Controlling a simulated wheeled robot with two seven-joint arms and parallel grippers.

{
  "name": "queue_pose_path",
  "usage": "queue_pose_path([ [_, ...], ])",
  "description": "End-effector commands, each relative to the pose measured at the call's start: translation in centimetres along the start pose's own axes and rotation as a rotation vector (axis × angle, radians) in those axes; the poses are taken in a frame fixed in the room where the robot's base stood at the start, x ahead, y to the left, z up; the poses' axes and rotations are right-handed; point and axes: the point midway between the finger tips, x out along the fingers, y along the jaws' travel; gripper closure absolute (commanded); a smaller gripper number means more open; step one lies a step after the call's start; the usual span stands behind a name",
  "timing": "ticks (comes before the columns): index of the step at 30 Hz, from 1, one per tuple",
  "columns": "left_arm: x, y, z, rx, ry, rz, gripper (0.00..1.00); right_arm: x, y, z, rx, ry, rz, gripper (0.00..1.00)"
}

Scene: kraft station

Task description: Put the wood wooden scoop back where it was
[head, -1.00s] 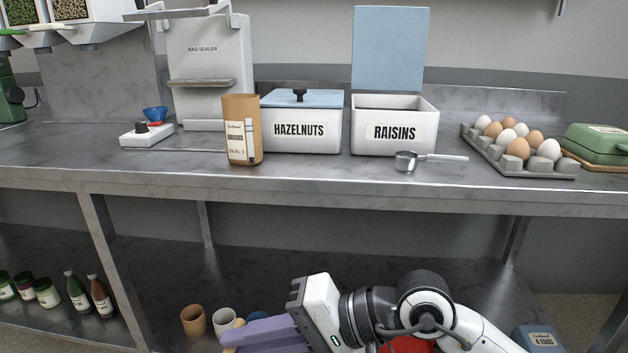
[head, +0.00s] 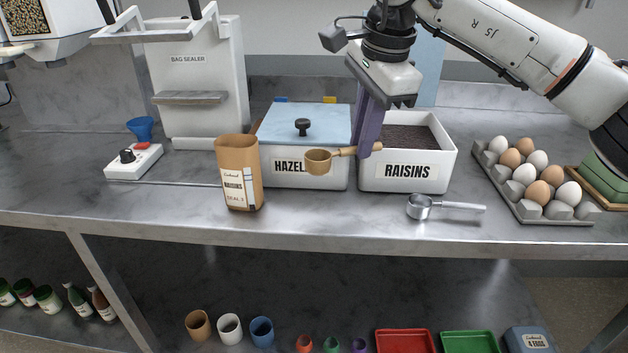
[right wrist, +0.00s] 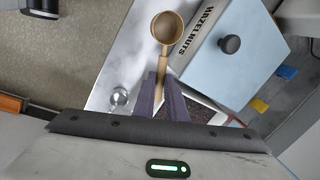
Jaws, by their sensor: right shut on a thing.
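The wooden scoop (head: 319,161) is held in my right gripper (head: 369,150) by its handle, above the counter. Its bowl points left, in front of the hazelnuts bin, and looks empty in the right wrist view (right wrist: 166,26). The purple fingers are shut on the handle and also show in the right wrist view (right wrist: 161,88). The gripper hangs down over the left side of the open raisins bin (head: 437,172), which is filled with dark raisins. The hazelnuts bin (head: 333,176) has its blue lid on. My left gripper is out of view.
A metal scoop (head: 420,207) lies before the raisins bin. A kraft pouch (head: 240,178) stands left of the hazelnuts bin, near the bag sealer (head: 195,100). An egg tray (head: 536,210) is at right. Cups and the red tray (head: 405,341) sit on the lower shelf.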

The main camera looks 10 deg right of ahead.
Motion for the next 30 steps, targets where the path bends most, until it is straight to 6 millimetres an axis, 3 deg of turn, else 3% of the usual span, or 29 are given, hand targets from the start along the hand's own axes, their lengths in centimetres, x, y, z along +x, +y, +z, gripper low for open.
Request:
queue_pose_path([
  [3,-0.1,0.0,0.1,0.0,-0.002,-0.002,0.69,-0.2,0.0,-0.6,0.027,0.007,0.012,1.0],
  [10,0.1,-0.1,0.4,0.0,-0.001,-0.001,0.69,3.9,1.1,-0.7,0.029,0.007,0.014,1.0],
  [24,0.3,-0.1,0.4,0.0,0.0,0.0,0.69,8.8,2.3,-0.7,0.028,0.006,0.012,1.0],
  [30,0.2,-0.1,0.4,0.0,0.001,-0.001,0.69,8.8,2.2,-0.7,0.027,0.006,0.01,1.0],
])
